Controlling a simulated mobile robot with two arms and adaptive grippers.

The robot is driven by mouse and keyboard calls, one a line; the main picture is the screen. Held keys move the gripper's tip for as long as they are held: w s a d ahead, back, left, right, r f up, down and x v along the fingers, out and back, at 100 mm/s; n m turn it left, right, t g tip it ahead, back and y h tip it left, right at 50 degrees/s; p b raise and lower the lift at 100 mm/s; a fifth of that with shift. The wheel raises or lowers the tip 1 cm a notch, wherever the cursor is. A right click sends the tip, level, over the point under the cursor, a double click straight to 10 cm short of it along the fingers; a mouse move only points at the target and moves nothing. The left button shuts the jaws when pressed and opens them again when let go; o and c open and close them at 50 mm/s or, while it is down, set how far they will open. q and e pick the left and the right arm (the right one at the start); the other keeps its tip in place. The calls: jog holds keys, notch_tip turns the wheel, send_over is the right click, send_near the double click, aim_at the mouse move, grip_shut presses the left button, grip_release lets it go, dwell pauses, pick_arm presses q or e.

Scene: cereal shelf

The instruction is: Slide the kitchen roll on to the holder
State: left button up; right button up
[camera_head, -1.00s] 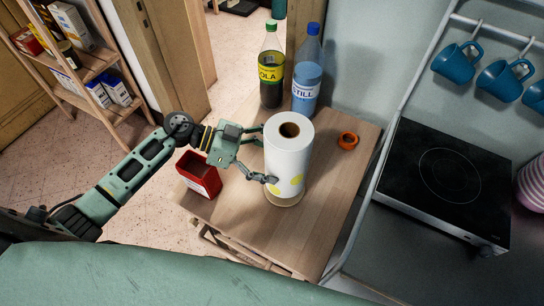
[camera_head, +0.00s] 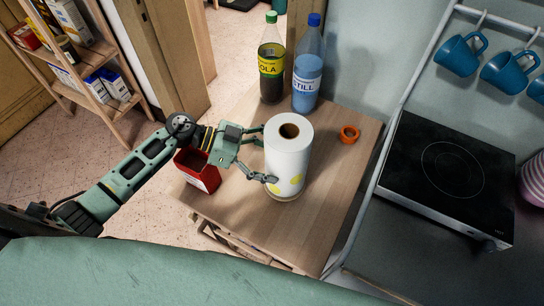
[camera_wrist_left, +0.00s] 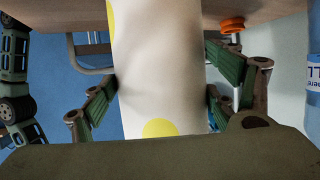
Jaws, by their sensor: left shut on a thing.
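The kitchen roll (camera_head: 288,160), white with yellow spots, stands upright over the small wooden counter. My left gripper (camera_head: 268,155) is shut around its side, coming from the left. In the left wrist view the roll (camera_wrist_left: 160,80) fills the space between both fingers of the gripper (camera_wrist_left: 165,90). The rim of a round wooden base, which looks like the holder (camera_head: 279,199), shows just under the roll's lower end. Any post of the holder is hidden; the roll's top hole looks dark. I cannot tell whether the roll touches the base. My right gripper is not in view.
A red container (camera_head: 198,172) stands close below my left wrist. A cola bottle (camera_head: 271,65) and a water bottle (camera_head: 307,70) stand behind the roll. An orange ring (camera_head: 348,134) lies to its right. The counter's front right is clear; a hob (camera_head: 450,170) is further right.

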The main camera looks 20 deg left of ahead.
pick_arm(q)
jog(key=shift+f, duration=0.3)
jog(key=o, duration=1.3)
jog(key=shift+o, duration=0.2)
jog(key=v, duration=1.2)
jog(key=shift+s, duration=0.1)
